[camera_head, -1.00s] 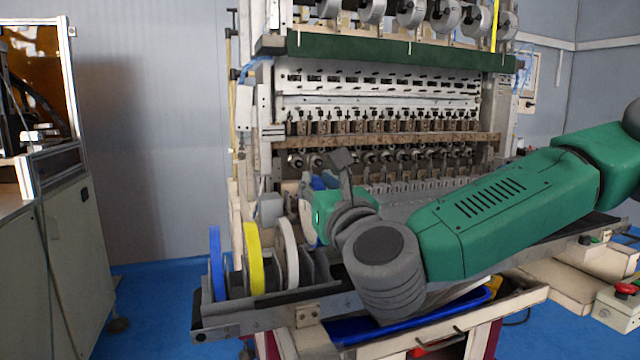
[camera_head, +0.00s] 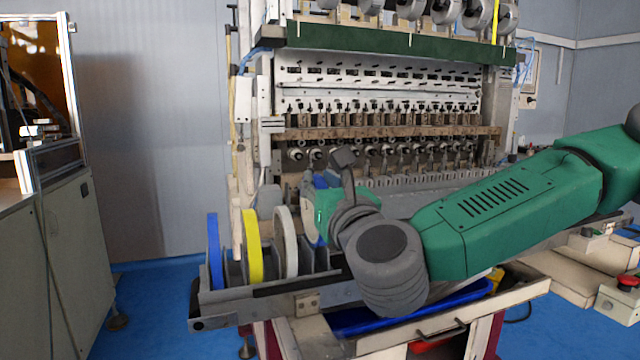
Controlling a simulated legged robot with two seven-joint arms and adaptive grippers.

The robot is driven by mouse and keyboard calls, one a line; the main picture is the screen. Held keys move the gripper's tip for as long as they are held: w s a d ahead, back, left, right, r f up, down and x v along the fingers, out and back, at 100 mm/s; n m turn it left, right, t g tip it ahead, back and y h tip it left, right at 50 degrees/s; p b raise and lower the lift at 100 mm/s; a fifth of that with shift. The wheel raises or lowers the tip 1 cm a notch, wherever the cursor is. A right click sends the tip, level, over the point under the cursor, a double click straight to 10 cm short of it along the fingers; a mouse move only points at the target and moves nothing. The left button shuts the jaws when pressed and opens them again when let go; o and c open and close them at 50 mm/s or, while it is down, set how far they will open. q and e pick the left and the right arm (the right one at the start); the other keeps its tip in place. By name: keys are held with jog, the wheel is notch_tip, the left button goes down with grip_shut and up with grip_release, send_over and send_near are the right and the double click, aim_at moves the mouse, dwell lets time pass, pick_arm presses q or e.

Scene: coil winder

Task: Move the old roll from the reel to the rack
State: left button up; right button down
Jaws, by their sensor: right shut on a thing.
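The rack (camera_head: 262,292) is at the lower left of the machine's front rail. Blue (camera_head: 214,252), yellow (camera_head: 252,247) and white (camera_head: 286,242) rolls stand upright in it, side by side, with grey dividers to their right. My right gripper (camera_head: 312,208) is just right of the white roll, over the rack's right part, and mostly hidden by its own wrist. It is shut on a pale roll (camera_head: 308,224), of which only a thin edge shows. I cannot tell whether this roll touches the rack. The reel cannot be made out. My left gripper is not in view.
The coil winder (camera_head: 385,90) fills the middle, with rows of spindles above my right arm. A blue tray (camera_head: 350,326) sits in an open drawer below. A grey cabinet (camera_head: 60,240) stands at left, with open blue floor between. A red button (camera_head: 628,282) is at far right.

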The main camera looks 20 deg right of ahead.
dwell(0.4)
jog(key=shift+f+b, duration=2.25)
jog(key=shift+f, duration=0.15)
jog(key=c, duration=1.7)
grip_release()
jog(key=shift+s, duration=0.1)
jog(key=shift+s+d+f+b, duration=0.1)
jog(key=shift+s+b, duration=0.25)
jog(key=shift+s, duration=1.1)
jog(key=shift+s+d+f+b, duration=0.1)
jog(key=shift+s+b, duration=0.2)
jog(key=shift+s, duration=1.15)
